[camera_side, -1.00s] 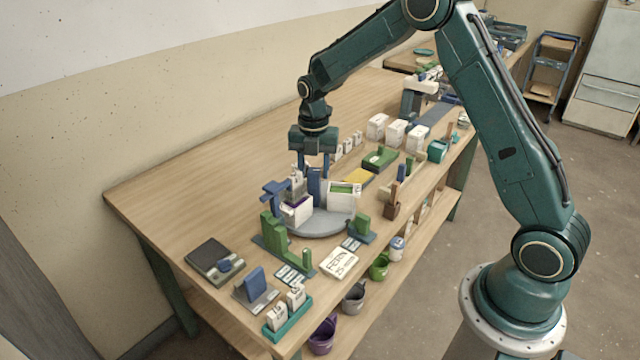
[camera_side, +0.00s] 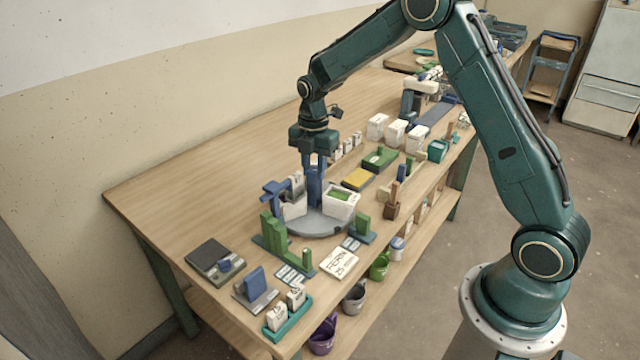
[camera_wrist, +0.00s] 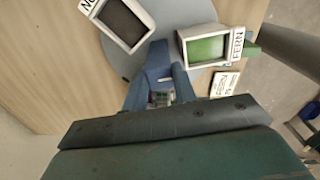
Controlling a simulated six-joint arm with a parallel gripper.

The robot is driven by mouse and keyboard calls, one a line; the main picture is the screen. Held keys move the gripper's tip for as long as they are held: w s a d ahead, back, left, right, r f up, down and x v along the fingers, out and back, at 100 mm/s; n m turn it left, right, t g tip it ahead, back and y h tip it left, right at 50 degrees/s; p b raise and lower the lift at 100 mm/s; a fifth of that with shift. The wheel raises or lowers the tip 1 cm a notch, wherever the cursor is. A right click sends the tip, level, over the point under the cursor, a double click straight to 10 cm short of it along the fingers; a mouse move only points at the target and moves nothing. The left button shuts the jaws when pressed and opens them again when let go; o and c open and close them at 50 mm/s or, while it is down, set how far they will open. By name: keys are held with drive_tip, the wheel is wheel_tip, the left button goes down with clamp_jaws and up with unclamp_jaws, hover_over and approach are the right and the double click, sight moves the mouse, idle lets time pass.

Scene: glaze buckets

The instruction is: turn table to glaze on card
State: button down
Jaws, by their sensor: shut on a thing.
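The round grey turntable (camera_side: 318,228) stands on the wooden bench with a blue post (camera_side: 315,190) at its middle. My gripper (camera_side: 314,165) points down from above and is shut on this post; its blue fingers (camera_wrist: 158,88) show in the wrist view. A white bucket of green glaze (camera_side: 340,204) is on the right of the turntable; in the wrist view its label (camera_wrist: 237,44) reads FERN. A dark-filled bucket (camera_wrist: 124,20), label starting "NO", is on the other side. The white card (camera_side: 339,262) reading FERN 25 lies in front.
A green stepped block (camera_side: 272,232) and a smaller green block (camera_side: 362,229) stand by the turntable's front. A blue bracket (camera_side: 274,190) rises at its left. White boxes (camera_side: 396,133) stand farther back. The bench's left rear is clear.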

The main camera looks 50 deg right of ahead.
drive_tip(key=m, duration=0.4)
idle(0.7)
drive_tip(key=shift+m, duration=0.5)
drive_tip(key=m, duration=0.5)
drive_tip(key=shift+m, duration=1)
drive_tip(key=shift+r, duration=0.1)
drive_tip(key=m, duration=0.3)
drive_tip(key=shift+m, duration=2.5)
